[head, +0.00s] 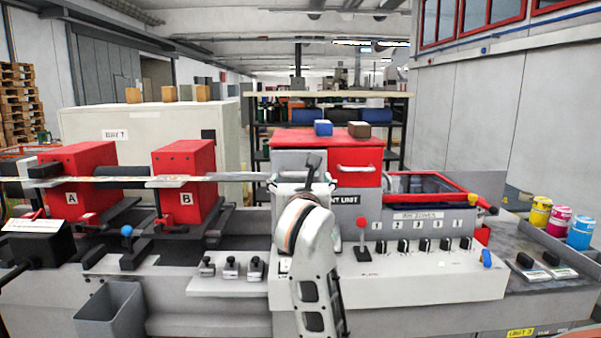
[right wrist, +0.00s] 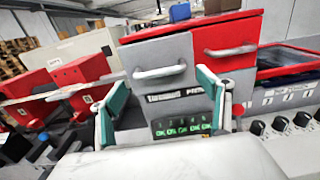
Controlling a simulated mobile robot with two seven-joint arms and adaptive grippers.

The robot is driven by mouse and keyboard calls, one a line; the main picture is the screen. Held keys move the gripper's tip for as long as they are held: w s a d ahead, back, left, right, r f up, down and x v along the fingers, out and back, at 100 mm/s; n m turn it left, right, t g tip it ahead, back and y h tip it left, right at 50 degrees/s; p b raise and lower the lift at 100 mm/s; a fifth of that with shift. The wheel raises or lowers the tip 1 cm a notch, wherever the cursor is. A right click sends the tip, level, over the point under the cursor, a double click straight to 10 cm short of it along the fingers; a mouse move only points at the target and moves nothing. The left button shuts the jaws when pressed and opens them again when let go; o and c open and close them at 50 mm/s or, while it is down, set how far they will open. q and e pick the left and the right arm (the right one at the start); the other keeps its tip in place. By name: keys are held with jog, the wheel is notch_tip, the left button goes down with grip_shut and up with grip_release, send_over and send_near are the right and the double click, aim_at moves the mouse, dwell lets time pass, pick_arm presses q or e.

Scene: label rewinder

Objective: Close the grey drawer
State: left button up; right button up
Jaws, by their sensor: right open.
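The grey drawer (head: 290,160) is in the cabinet with the red top, left of a red drawer. Its grey front with a pale bar handle shows clearly in the right wrist view (right wrist: 150,58). I cannot tell how far the drawer stands out. My right gripper (head: 302,182) is in front of the grey drawer and partly hides it in the head view. In the right wrist view the gripper (right wrist: 161,80) is open, with its teal-lined fingers apart and nothing between them. My left gripper is not in view.
The red drawer (head: 355,177) sits beside the grey one. Below are a control panel with knobs (head: 422,244) and a red-knobbed lever (head: 362,232). Red blocks A (head: 78,180) and B (head: 185,175) stand at left. Ink cans (head: 558,222) stand at right.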

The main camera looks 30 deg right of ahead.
aim_at(300, 175)
jog(key=x, duration=0.4)
jog(key=shift+w+p, duration=0.1)
jog(key=shift+p, duration=0.25)
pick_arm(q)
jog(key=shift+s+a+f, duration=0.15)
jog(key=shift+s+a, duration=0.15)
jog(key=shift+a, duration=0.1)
pick_arm(e)
jog(key=shift+w+d, duration=0.4)
jog(key=shift+w, duration=0.2)
